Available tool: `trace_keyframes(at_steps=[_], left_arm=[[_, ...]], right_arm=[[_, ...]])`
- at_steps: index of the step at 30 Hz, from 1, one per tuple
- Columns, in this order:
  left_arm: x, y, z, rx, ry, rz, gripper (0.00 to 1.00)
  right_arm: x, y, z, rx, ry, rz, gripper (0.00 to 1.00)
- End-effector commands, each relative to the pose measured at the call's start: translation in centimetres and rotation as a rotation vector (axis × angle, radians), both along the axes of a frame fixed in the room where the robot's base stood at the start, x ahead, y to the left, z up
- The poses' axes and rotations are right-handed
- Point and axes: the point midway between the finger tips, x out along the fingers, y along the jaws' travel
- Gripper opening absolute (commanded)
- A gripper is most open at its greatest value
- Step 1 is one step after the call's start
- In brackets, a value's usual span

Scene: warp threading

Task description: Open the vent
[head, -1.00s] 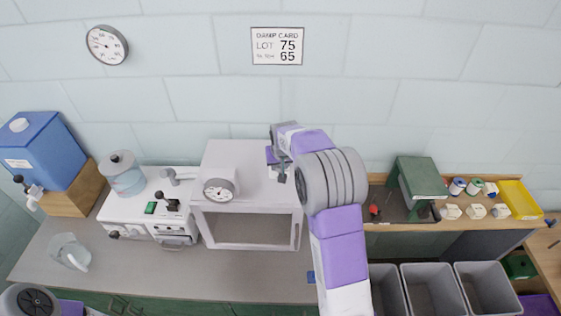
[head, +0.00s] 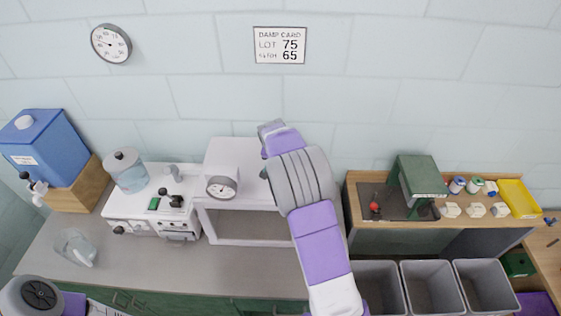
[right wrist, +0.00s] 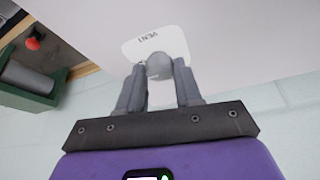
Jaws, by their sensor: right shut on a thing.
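The vent is a small round grey knob (right wrist: 158,66) in front of a white plate marked VENT (right wrist: 150,42), in the right wrist view. The plate is on a pale surface, seen upside down. My right gripper (right wrist: 159,75) has one finger on each side of the knob and is shut on it. In the head view my right arm reaches over the right part of the white box (head: 231,148) with a round gauge (head: 222,187). The arm hides the vent and most of the gripper there. My left gripper is out of view; only part of the left arm shows at bottom left.
A white machine (head: 150,222) with a black lever stands left of the box. A blue tank (head: 45,150) is at far left, and a glass jug (head: 76,247) stands on the counter. A green press (head: 421,180) and grey bins (head: 433,288) are at right.

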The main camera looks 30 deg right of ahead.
Motion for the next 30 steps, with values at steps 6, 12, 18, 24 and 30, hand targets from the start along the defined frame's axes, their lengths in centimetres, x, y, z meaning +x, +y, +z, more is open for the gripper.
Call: trace_keyframes(at_steps=[6,12,18,24,30], left_arm=[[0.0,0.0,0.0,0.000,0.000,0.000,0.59],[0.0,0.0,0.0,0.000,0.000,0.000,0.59],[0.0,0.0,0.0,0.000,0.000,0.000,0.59],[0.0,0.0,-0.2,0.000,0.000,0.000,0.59],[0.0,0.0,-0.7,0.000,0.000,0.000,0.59]], right_arm=[[0.0,0.0,0.0,0.001,-0.001,-0.002,0.04],[0.0,0.0,0.0,0.002,0.000,-0.001,0.60],[0.0,0.0,0.0,0.001,-0.001,-0.001,0.60],[-0.3,0.4,1.2,0.001,-0.005,0.002,0.60],[-1.2,1.3,4.3,0.001,-0.004,0.002,0.60]])
